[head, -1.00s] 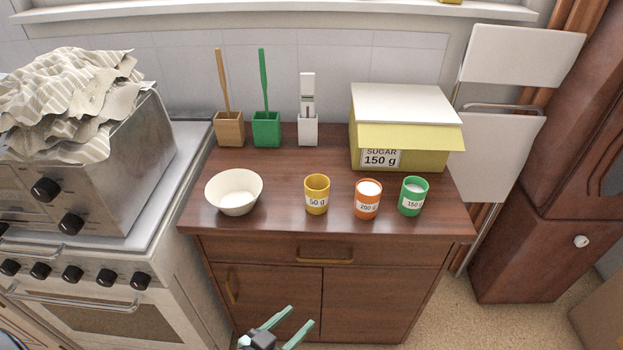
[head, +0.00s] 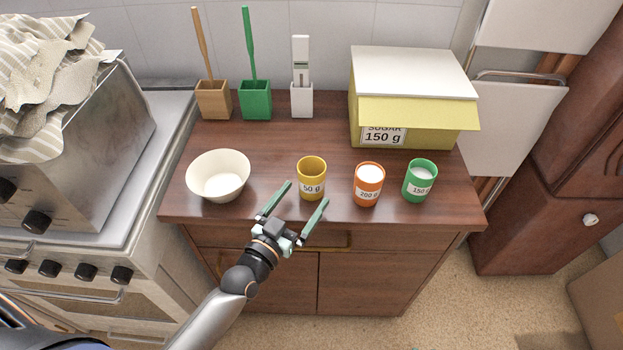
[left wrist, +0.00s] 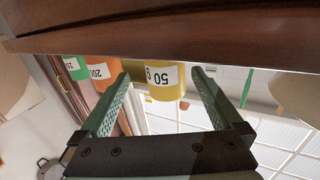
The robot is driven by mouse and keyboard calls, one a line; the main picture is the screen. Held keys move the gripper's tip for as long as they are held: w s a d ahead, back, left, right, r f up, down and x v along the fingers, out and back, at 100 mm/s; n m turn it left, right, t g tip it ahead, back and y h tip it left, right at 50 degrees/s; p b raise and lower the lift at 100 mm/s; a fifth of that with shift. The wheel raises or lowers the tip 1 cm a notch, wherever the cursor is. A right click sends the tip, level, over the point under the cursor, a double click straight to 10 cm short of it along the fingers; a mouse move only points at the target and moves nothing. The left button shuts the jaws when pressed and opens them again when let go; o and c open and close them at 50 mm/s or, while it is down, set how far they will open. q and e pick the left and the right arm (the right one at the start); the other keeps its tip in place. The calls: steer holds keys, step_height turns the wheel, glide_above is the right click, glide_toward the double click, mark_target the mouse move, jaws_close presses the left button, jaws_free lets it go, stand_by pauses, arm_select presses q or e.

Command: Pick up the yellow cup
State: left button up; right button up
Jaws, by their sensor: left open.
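The yellow cup (head: 312,179), labelled 50 g, stands upright on the wooden dresser top near its front edge. My left gripper (head: 293,204) is open and empty in front of the cup, its fingers pointing towards it. In the left wrist view the picture is upside down; the yellow cup (left wrist: 166,80) shows beyond and between the open fingers (left wrist: 160,85), apart from them. The dresser edge hides part of the cup there. My right gripper is not in view.
A white bowl (head: 218,175) stands left of the yellow cup. An orange cup (head: 368,184) and a green cup (head: 420,180) stand to its right. A yellow sugar box (head: 413,115) and several holders stand behind. The dresser's front edge (head: 330,217) lies close under the gripper.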

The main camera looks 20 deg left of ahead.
mark_target(306, 188)
arm_select(q)
steer(key=shift+w+d+r, duration=0.1)
steer(key=shift+w, duration=1.4)
steer(key=shift+w+d+r, duration=0.1)
steer(key=shift+w, duration=1.4)
steer(key=c, duration=1.5)
steer(key=shift+r, duration=0.1)
